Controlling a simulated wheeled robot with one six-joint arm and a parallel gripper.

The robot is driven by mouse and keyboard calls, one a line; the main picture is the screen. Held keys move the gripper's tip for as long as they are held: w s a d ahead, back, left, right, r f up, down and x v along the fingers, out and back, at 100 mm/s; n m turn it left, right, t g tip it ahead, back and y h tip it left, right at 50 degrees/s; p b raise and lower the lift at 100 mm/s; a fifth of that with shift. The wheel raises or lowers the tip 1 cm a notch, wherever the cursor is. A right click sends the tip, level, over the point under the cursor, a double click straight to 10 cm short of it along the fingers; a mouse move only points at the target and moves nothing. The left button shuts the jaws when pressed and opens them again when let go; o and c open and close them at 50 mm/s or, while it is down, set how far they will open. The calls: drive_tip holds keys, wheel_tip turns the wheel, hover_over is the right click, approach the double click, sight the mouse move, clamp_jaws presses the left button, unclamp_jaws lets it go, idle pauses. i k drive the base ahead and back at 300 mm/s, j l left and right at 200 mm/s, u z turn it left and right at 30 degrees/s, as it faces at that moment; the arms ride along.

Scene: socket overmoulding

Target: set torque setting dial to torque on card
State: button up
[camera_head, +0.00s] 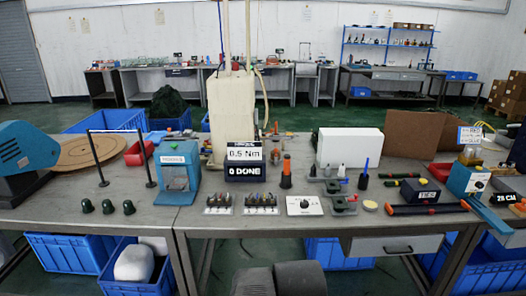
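A small white plate with a round black knob (304,204) lies near the front edge of the table, right of centre. It looks like the torque dial; its pointer direction and scale marks are too small to read. A white card (244,154) stands behind it to the left and appears to read "0.5 Nm". Below the card, a dark box (245,173) reads "0 DONE". My gripper's fingers are not in view; only a dark rounded part, probably of my arm, shows at the bottom centre, below the table edge.
Two small trays with upright parts (218,204) (261,204) lie left of the dial. A blue press (177,172) stands farther left. An orange-and-black bottle-like item (286,174) stands behind the dial, with grey-green fixtures (341,205) at its right. Table in front of the dial is narrow.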

sight(304, 204)
drive_tip(key=i+l+z, duration=0.1)
drive_tip(key=i, duration=1)
